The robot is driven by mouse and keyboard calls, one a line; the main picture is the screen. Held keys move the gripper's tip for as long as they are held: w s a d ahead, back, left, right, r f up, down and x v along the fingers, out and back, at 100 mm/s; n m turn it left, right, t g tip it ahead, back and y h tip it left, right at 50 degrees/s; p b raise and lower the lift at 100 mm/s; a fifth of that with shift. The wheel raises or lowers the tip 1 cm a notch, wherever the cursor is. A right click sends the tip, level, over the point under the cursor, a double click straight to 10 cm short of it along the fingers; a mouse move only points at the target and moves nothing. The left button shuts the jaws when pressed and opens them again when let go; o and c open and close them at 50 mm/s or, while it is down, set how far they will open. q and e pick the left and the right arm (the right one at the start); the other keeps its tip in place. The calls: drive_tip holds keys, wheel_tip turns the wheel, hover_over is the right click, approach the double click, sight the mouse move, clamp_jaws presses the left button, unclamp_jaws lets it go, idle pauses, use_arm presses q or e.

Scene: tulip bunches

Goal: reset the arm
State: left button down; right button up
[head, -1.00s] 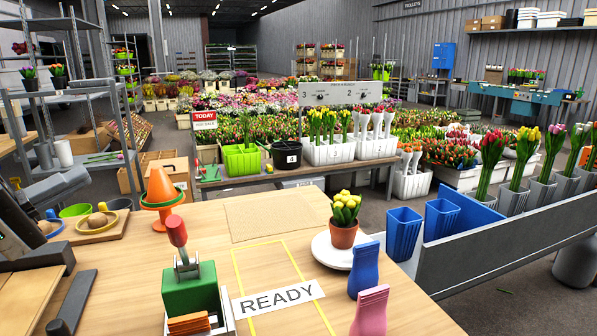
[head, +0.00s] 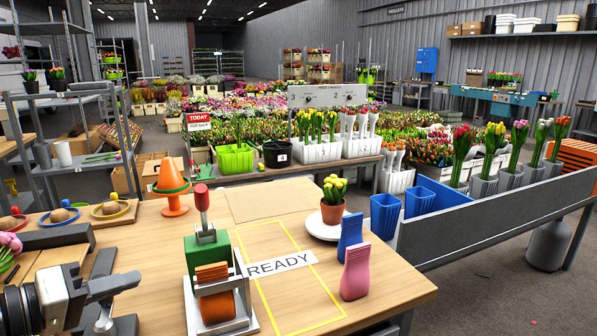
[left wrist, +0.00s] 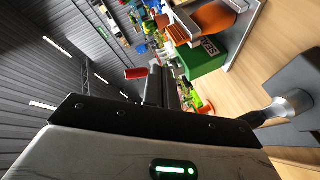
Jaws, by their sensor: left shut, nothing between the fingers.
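My left gripper (head: 112,290) is in the lower left of the head view, above the near left part of the wooden table (head: 150,245). Its fingers look closed and hold nothing. In the left wrist view the dark fingers (left wrist: 160,85) point away from the camera, with the green device (left wrist: 205,60) beyond them to the right. My right gripper is not in the head view.
The green device with a red handle (head: 207,250) stands right of my left gripper. The yellow-outlined area is mostly clear.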

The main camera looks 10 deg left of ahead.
use_arm(q)
drive_tip(key=s+d+f+m+g+y, duration=0.2)
drive_tip(key=s+d+f+g, duration=0.1)
drive_tip(key=f, duration=0.5)
drive_tip(key=s+d+f+m+g+y, duration=0.1)
drive_tip(key=s+d+f+g, duration=0.1)
drive_tip(key=d+f, duration=0.35)
drive_tip(key=s+d+f+m+g+y, duration=0.4)
drive_tip(key=s+f+y, duration=0.1)
drive_tip(key=s+f, duration=0.6)
drive_tip(key=w+d+f+t+h+b, duration=0.1)
drive_tip(key=w+d+f+t+h, duration=0.2)
drive_tip(key=w+d+t, duration=0.2)
drive_tip(key=shift+w+d+f+t+h, duration=0.2)
drive_tip(key=shift+d+t+h, duration=0.1)
drive_tip(key=shift+d+t, duration=0.4)
